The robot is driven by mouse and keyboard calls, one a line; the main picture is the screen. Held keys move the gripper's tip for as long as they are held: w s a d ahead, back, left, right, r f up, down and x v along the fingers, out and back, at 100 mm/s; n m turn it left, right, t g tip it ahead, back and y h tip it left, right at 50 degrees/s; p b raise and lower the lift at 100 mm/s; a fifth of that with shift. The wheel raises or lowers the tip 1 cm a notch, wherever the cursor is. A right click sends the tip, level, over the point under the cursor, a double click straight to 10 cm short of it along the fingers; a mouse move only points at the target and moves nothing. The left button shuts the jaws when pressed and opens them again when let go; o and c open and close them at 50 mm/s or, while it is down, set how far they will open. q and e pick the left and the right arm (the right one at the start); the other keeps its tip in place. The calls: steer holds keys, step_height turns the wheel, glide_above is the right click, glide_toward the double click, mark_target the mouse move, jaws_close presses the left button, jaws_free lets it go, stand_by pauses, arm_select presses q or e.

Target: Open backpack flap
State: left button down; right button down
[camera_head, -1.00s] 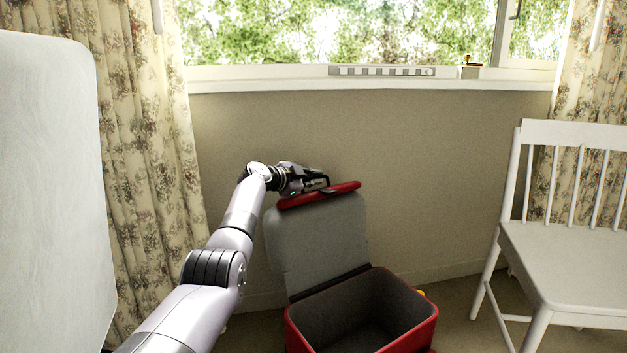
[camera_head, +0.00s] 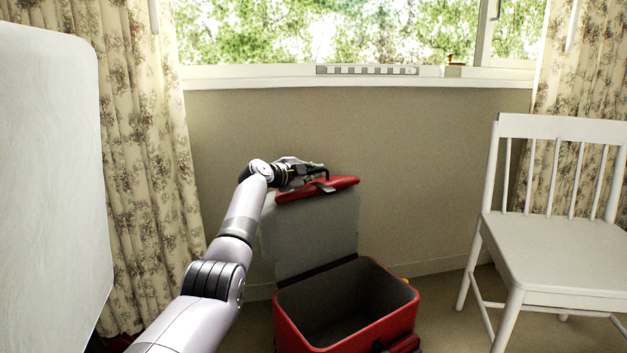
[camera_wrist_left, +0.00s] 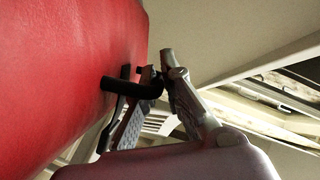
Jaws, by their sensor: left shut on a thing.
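The red backpack, a suitcase-like box (camera_head: 398,322), stands on the floor with its top open and its dark inside showing. Its flap (camera_head: 312,238) stands upright at the back, with a grey lining facing me and a red edge on top. My left gripper (camera_head: 322,176) is at the top edge of the flap. In the left wrist view the left gripper (camera_wrist_left: 150,88) is shut on a black handle (camera_wrist_left: 118,86) that sticks out from the red outer face of the flap (camera_wrist_left: 70,70). My right gripper is not in view.
A white chair (camera_head: 550,250) stands to the right of the backpack. A beige wall (camera_head: 430,150) with a window above is close behind the flap. Floral curtains (camera_head: 140,180) and a white panel (camera_head: 45,170) are on the left.

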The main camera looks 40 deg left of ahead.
arm_select(q)
steer(key=shift+f, duration=0.1)
steer(key=c, duration=1.7)
jaws_free()
steer(key=shift+a, duration=0.1)
steer(key=v, duration=1.2)
